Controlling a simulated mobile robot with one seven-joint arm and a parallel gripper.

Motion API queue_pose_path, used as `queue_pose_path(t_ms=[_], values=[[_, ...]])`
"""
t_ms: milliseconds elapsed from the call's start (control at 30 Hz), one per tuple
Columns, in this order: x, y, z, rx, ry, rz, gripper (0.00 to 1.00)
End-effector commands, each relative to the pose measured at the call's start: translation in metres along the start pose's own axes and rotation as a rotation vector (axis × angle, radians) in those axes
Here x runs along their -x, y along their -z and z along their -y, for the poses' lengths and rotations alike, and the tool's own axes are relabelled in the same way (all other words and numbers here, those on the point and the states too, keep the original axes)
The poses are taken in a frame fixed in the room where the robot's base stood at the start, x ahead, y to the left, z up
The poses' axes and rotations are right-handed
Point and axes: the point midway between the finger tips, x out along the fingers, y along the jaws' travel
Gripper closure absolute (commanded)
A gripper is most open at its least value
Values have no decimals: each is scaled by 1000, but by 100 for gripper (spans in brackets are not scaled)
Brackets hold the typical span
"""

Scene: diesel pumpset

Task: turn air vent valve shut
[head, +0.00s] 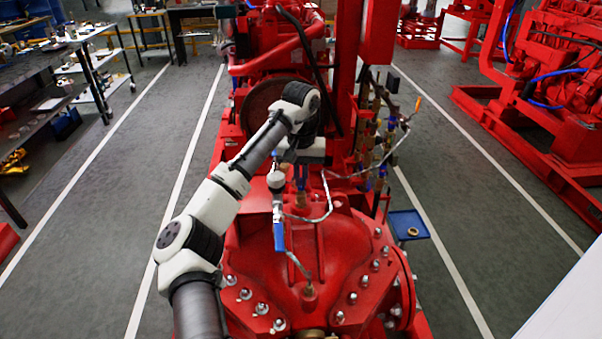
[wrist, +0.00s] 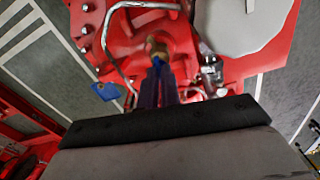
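My gripper (head: 300,180) points down over the red pump casing, in front of the engine. In the wrist view its two dark fingers (wrist: 159,80) lie close together, with a narrow gap. A brass fitting (wrist: 157,47), probably the air vent valve, is just beyond the fingertips. A small bright blue part, perhaps its handle, shows at the tips. I cannot tell whether the fingers grip it or only stand around it. In the head view my gripper largely hides this spot.
A bent metal pipe (head: 328,200) runs close to my gripper; it also shows in the wrist view (wrist: 108,35). Valves and pipes (head: 378,150) crowd the right side. A blue tray (head: 419,224) holds a small ring (head: 413,231). Floor (head: 120,190) to the left is clear.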

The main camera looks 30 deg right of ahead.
Motion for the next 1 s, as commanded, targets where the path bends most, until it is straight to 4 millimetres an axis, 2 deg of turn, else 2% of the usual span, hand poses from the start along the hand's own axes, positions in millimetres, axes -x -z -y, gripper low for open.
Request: queue_pose_path(t_ms=[400,1000], values=[[5,0,-1,-363,-2,1,100],[1,0,0,-933,1,-2,100]])
